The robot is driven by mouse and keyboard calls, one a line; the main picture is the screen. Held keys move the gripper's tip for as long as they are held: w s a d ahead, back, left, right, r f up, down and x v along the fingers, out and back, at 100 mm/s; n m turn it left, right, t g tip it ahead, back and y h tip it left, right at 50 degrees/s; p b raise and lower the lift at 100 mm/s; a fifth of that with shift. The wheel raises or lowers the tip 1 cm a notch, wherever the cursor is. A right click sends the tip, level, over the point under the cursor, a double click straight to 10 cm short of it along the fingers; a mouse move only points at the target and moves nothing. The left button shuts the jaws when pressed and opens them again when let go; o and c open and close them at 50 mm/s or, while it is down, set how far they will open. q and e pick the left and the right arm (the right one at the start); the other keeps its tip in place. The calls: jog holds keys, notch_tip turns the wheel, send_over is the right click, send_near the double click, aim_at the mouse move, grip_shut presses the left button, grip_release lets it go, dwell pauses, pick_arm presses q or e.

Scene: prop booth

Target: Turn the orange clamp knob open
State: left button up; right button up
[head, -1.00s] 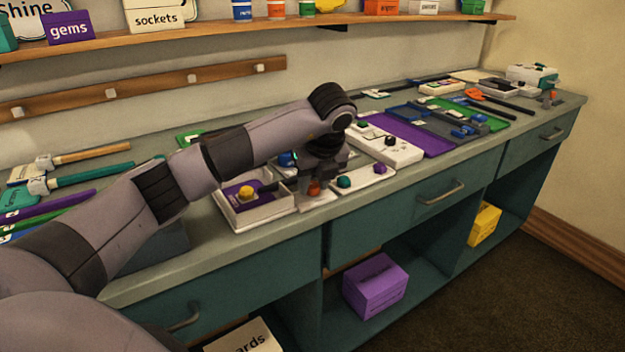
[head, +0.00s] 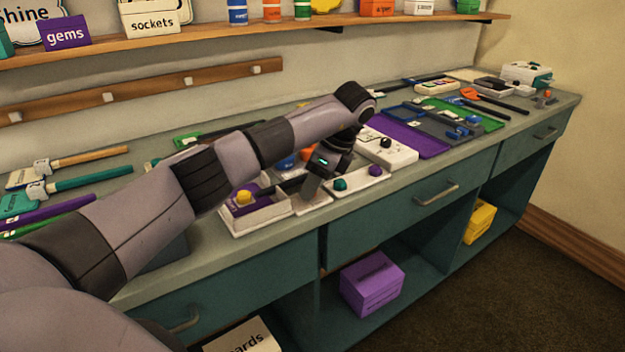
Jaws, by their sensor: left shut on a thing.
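My left gripper (head: 312,186) reaches down over a small pale base plate (head: 316,203) near the counter's front edge, between the white tray and the white knob panel. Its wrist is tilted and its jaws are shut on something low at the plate. The orange clamp knob at this spot is now hidden behind the jaws, so its turn angle cannot be seen. Another orange piece (head: 308,154) shows just behind the gripper, beside a blue one (head: 287,161). My right gripper is not in view.
A white tray with a yellow knob (head: 243,197) stands just left of the gripper. A white panel with a green knob (head: 340,184) and a purple knob (head: 375,170) is close on the right. A purple mat (head: 412,136) lies further right.

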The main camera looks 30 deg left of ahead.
pick_arm(q)
jog(key=shift+w+r+n, duration=0.1)
jog(key=shift+n, duration=0.5)
jog(key=shift+g, duration=0.3)
jog(key=o, duration=1)
jog(key=shift+o, duration=0.2)
jog(key=p+v, duration=0.1)
jog(key=v, duration=0.5)
jog(key=shift+r, duration=0.1)
jog(key=shift+d+r, duration=0.15)
jog(key=shift+r, duration=0.25)
